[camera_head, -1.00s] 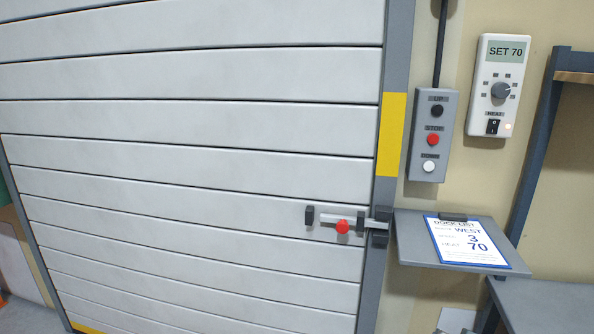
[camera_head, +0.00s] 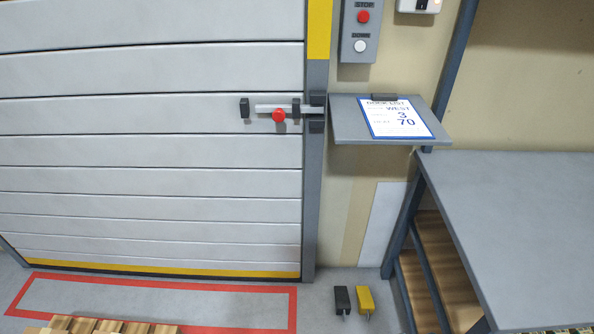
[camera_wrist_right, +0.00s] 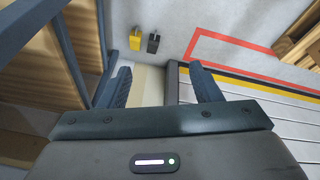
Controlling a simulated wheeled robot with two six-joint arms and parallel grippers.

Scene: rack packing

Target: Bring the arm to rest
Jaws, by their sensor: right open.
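My right gripper (camera_wrist_right: 162,88) shows in the right wrist view with its two dark fingers spread apart and nothing between them. Through the gap I see part of the wall and the door's edge. Neither arm is in the head view. My left gripper is in no frame.
A shut slatted door (camera_head: 150,155) has a bolt with a red knob (camera_head: 278,115). A shelf (camera_head: 350,131) holds a sheet (camera_head: 396,117). A grey table (camera_head: 530,215) stands at right. Black (camera_head: 342,300) and yellow (camera_head: 364,300) blocks lie on the floor near a red-outlined area (camera_head: 293,310).

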